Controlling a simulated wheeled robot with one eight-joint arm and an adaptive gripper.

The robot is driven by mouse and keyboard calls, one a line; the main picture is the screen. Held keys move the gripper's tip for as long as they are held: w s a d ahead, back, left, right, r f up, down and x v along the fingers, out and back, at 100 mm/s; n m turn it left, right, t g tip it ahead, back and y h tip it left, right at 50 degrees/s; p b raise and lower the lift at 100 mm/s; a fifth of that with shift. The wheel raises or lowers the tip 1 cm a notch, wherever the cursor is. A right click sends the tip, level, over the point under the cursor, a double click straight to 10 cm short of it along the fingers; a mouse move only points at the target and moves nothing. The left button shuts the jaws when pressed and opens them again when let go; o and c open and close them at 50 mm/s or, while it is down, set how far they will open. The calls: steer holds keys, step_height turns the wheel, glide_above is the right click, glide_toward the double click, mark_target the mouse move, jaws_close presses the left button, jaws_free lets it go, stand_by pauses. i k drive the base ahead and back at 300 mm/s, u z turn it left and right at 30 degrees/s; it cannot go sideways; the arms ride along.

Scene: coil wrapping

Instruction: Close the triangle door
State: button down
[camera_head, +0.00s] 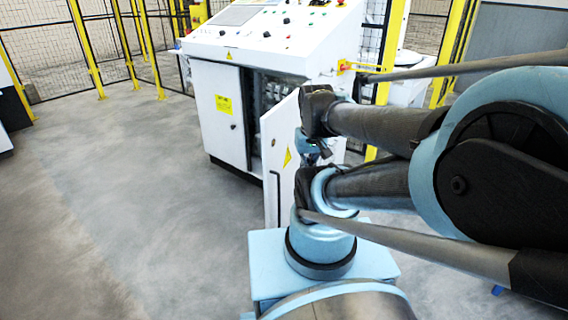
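The triangle door (284,160) is the white cabinet door with a yellow warning triangle. It stands swung open, out from the front of the white control cabinet (222,112). The dark cabinet interior with its components shows through the opening beside it. My arm covers the right part of the door. My gripper (322,150) is mostly hidden among my arm links, in front of the door in the picture. I cannot tell whether it touches the door or how its fingers stand.
The cabinet's other door (216,118), with a yellow label, is shut. A sloped control panel (255,30) with buttons tops the cabinet. Yellow-posted mesh fencing (80,45) stands behind. The grey floor (120,200) at the left is clear.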

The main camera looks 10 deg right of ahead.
mark_target(282, 160)
steer(key=z, duration=0.95)
steer(key=k, duration=2.1)
steer(key=u, duration=0.55)
steer(key=i, duration=1)
steer(key=u, duration=0.05)
